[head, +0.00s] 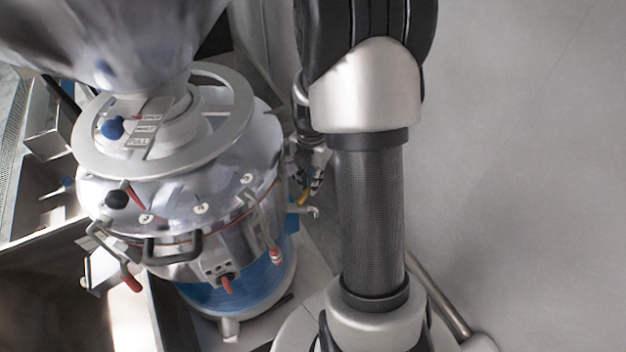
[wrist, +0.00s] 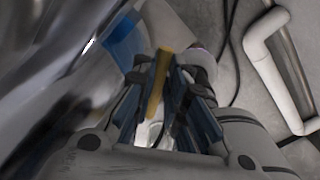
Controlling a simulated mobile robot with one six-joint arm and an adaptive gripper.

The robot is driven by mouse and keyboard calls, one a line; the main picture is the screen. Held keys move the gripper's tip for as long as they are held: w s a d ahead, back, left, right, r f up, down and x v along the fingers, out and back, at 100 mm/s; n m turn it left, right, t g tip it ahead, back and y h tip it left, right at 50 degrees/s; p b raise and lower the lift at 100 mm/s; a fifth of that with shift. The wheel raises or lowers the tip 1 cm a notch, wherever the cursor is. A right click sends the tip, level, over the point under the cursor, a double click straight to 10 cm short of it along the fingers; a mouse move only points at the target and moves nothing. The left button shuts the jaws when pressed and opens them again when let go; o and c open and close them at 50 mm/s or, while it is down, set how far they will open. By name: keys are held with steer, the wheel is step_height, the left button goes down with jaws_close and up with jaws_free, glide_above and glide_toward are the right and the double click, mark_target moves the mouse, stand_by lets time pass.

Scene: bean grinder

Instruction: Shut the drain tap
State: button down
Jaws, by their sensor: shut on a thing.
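The drain tap's yellow handle (head: 303,196) sticks out from the right side of the steel grinder, low down near its blue band. A grey bent spout (head: 311,210) shows just below it. In the wrist view the yellow handle (wrist: 157,85) stands between the two blue-padded fingers of my gripper (wrist: 172,105), which are shut on it. In the head view my gripper (head: 315,178) is small and partly hidden beside the grinder and behind my arm. The tap's valve body is mostly hidden by the fingers.
The grinder (head: 180,185) with its hopper (head: 110,40), black handle (head: 172,249) and several red-tipped clamps fills the left. In the wrist view its steel wall is close on the left and a white bent pipe (wrist: 270,65) is at right. Grey floor (head: 530,150) is clear at right.

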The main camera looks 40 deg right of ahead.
stand_by(0.4)
steer(key=c, duration=1.6)
jaws_free()
step_height(320, 180, up, 12)
